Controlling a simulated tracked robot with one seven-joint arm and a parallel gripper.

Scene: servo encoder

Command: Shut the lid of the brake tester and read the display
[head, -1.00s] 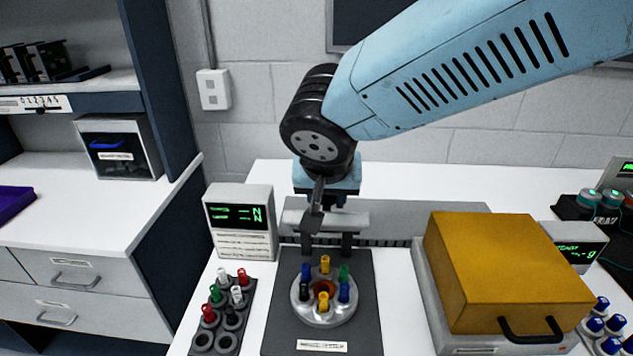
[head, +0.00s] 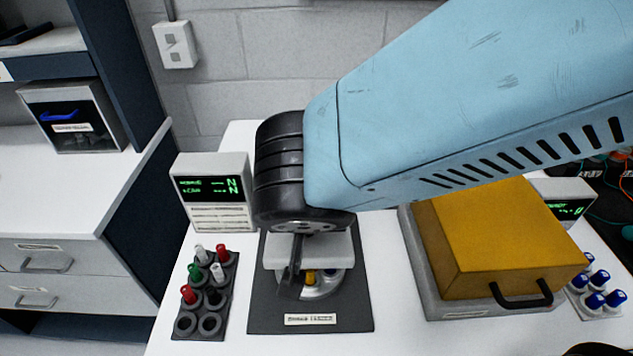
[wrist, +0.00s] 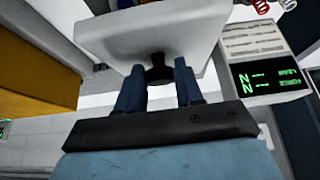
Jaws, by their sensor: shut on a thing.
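The brake tester has a dark base plate (head: 345,317) and a round metal rotor (head: 330,289) holding small coloured caps. Its pale grey lid (head: 338,252) is partly lowered over the rotor, whose front still shows below the lid. The lid also fills the upper middle of the wrist view (wrist: 120,42). My gripper (wrist: 160,86) is shut on the lid's black knob (wrist: 158,70), with one blue finger on each side. The display (head: 209,188) stands left of the base, with green characters too blurred to read fully.
Drawers (head: 60,270) stand at far left.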

